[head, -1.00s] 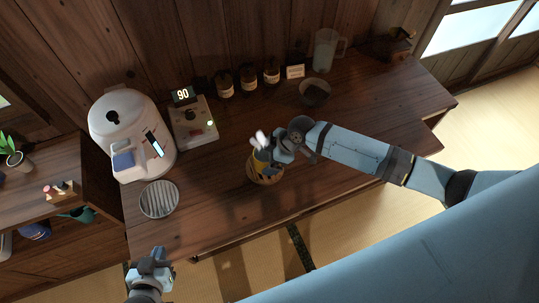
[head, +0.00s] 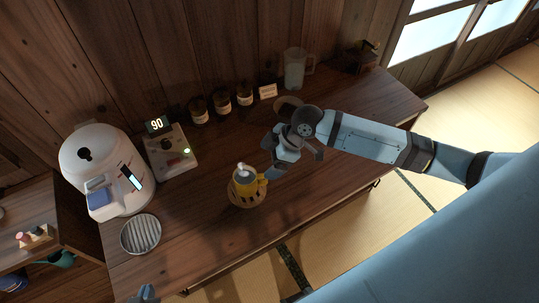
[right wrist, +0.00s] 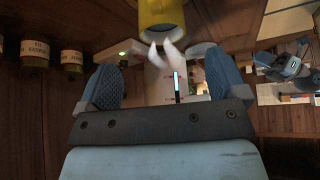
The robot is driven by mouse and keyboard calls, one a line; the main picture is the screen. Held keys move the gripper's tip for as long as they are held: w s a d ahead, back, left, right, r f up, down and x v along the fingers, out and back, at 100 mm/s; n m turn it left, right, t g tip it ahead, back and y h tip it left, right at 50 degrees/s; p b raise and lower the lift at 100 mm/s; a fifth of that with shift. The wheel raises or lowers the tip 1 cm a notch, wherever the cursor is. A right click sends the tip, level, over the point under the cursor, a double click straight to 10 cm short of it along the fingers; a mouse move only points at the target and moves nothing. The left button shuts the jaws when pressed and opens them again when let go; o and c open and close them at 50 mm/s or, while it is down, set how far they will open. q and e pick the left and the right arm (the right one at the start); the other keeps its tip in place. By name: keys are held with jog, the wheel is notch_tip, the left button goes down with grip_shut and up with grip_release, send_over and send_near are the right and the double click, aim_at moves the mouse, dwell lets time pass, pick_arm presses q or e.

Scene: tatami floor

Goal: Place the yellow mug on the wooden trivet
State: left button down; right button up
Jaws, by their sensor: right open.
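The yellow mug (head: 246,187) stands upright on the round wooden trivet (head: 248,203) in the head view, its handle towards my right gripper. White steam rises from it. In the right wrist view the mug (right wrist: 160,14) shows at the top, beyond the fingertips. My right gripper (head: 272,157) is open and empty, just right of the mug and apart from it; its spread fingers also show in the right wrist view (right wrist: 165,85). Only a small part of my left gripper (head: 145,292) shows at the bottom edge, so its jaws cannot be judged.
A white dispenser (head: 88,150), a control box reading 90 (head: 170,150) and a round slatted drip tray (head: 141,233) stand on the left. Jars (head: 222,102), a glass pitcher (head: 294,70) and a dark bowl (head: 288,102) line the back. The counter's front right is clear.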

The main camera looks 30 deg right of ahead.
jog(key=s+a+f+m+t+y, duration=0.1)
jog(key=s+a+f+m+t, duration=0.3)
jog(key=s+a+f+m, duration=0.15)
jog(key=s+d+f+m+t+h, duration=0.1)
jog(key=s, duration=0.2)
jog(key=s+f+m+t+h, duration=0.1)
jog(key=s+m, duration=0.1)
jog(key=s, duration=0.1)
jog(key=s+d+f+m+t+h, duration=0.1)
jog(key=s+f+m+t, duration=0.1)
jog(key=s, duration=0.1)
jog(key=shift+d, duration=0.3)
jog(key=shift+s+d+f+h, duration=0.1)
jog(key=shift+s+d+h, duration=0.2)
jog(key=shift+s, duration=0.1)
